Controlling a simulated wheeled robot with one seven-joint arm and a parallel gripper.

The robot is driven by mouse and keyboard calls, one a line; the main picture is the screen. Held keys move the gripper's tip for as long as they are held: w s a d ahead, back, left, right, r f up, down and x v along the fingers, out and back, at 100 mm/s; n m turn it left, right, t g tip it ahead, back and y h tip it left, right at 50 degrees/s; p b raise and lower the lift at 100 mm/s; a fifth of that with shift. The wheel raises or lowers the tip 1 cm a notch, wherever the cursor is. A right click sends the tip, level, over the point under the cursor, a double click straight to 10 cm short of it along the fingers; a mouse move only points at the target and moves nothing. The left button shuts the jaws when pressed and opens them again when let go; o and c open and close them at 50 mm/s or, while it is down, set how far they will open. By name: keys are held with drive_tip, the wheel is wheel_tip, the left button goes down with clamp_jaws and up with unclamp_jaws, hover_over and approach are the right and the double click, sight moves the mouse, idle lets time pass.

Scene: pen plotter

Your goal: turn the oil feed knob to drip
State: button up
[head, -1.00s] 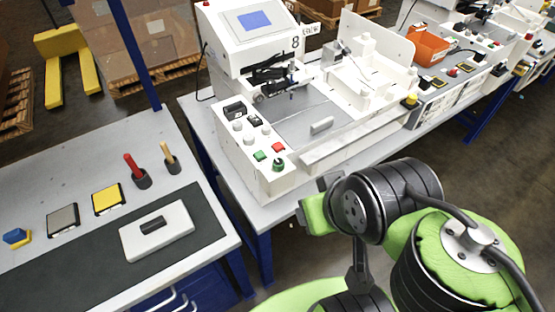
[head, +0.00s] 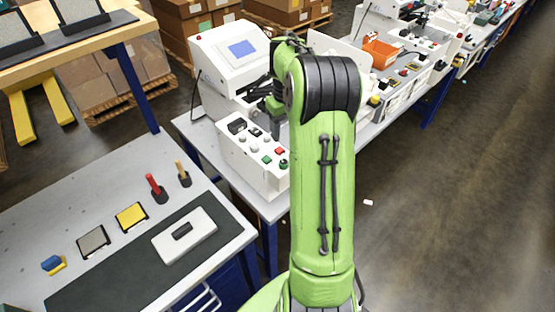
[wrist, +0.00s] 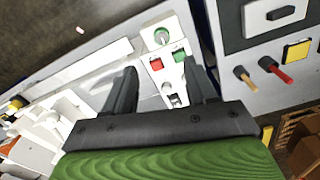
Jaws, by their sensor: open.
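The white control panel (head: 238,158) is on the front left of the plotter machine. It carries a green round knob (head: 284,163), a green button (head: 267,159), a red button (head: 280,151), several pale round knobs (head: 242,139) and black switches (head: 237,126). I cannot read which knob is the oil feed. My gripper (wrist: 161,68) is open and empty above the panel. In the wrist view the green knob (wrist: 162,36), red button (wrist: 156,64) and green button (wrist: 179,56) show between or beyond the fingers; a pale knob (wrist: 167,88) is nearer the palm.
The machine's screen housing (head: 235,52) rises behind the panel. My arm hides much of the machine bed in the head view. A side bench (head: 100,190) at left holds red and wooden handled tools (head: 155,188).

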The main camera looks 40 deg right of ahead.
sight(284, 162)
wheel_tip(284, 162, down, 13)
drive_tip(key=shift+w+a+r+b, duration=0.1)
drive_tip(key=shift+a+b, duration=0.05)
drive_tip(key=shift+b, duration=0.15)
drive_tip(key=c, duration=1.1)
drive_tip(key=shift+o, duration=0.2)
